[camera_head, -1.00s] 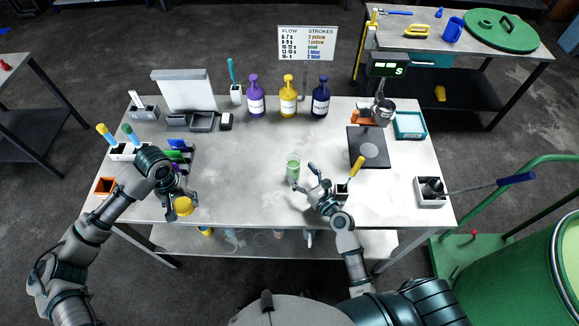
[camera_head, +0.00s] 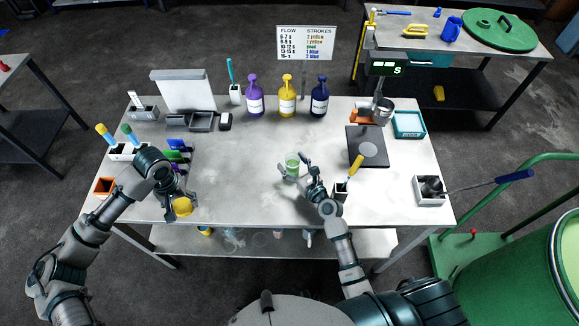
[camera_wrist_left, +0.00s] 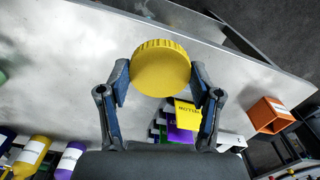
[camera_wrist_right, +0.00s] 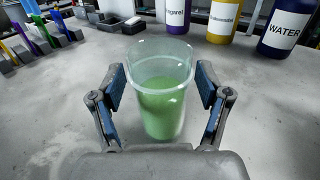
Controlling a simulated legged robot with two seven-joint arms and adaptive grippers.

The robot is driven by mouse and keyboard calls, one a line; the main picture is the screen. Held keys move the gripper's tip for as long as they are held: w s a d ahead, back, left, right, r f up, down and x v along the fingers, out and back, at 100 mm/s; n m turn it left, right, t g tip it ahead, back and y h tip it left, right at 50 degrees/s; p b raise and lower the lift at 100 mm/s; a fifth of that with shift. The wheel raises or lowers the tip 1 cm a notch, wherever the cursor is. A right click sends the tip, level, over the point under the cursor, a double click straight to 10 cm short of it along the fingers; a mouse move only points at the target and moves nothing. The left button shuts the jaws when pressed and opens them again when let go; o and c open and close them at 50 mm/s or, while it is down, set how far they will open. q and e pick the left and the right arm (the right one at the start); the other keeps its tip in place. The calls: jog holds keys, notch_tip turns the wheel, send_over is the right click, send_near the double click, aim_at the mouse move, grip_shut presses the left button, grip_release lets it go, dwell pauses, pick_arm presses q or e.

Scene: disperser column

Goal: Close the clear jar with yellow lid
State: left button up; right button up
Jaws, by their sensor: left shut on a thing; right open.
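The clear jar (camera_head: 292,168) stands upright and uncovered on the table, with green contents; it also shows in the right wrist view (camera_wrist_right: 161,95). My right gripper (camera_head: 302,172) is open, and in the right wrist view its fingers (camera_wrist_right: 162,88) stand on both sides of the jar with gaps. The yellow lid (camera_head: 183,206) is held at the table's front left; in the left wrist view the round ribbed lid (camera_wrist_left: 160,68) sits between the fingertips. My left gripper (camera_wrist_left: 160,80) is shut on it.
Purple (camera_head: 255,98), yellow (camera_head: 287,97) and dark blue (camera_head: 320,98) pump bottles stand at the back. A small holder (camera_head: 339,193) with a yellow-handled tool (camera_head: 356,166) is right of my right gripper. The table between the lid and jar is clear.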

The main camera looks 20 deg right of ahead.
aim_at(292, 157)
jog(key=c, duration=1.3)
pick_arm(q)
jog(key=shift+r+p, duration=0.3)
jog(key=shift+r, duration=0.05)
pick_arm(e)
jog(key=shift+r, duration=0.55)
pick_arm(q)
jog(key=shift+r+p, duration=0.8)
jog(key=shift+r, duration=0.1)
pick_arm(e)
notch_tip(292, 157, up, 3)
jog(key=shift+s+a, duration=0.1)
pick_arm(q)
jog(key=shift+r, duration=0.2)
pick_arm(e)
jog(key=s+a, duration=0.2)
jog(key=s, duration=0.2)
jog(key=s+a, duration=0.3)
jog(key=s, duration=0.2)
jog(key=s+a+r, duration=0.1)
jog(key=s+a, duration=0.1)
jog(key=s, duration=0.3)
jog(key=shift+a, duration=0.15)
